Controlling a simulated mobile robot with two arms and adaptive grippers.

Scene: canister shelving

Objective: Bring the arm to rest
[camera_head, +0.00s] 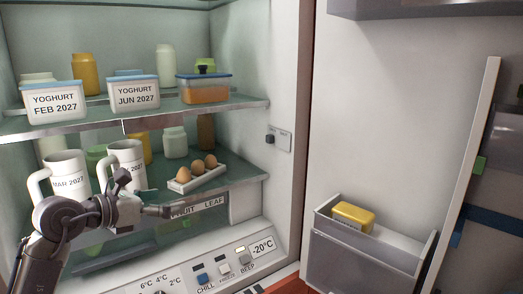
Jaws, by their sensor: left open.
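My left gripper (146,194) is open and empty, in front of the lower shelf inside an open fridge. Its arm comes in from the lower left. One finger points up, close to a white jug (128,158) in the picture; the other points right, below the egg tray (197,178). A second white jug (66,172), marked MAR 2027, stands to the left, its lower part covered by my wrist. I cannot tell whether the gripper touches the jug. My right gripper is not in view.
The upper shelf (205,107) holds yoghurt tubs marked FEB 2027 (54,102) and JUN 2027 (133,93), and an orange-filled container (204,90). A control panel (215,264) lies below. The open door's bin (372,255) holds a yellow box (353,217).

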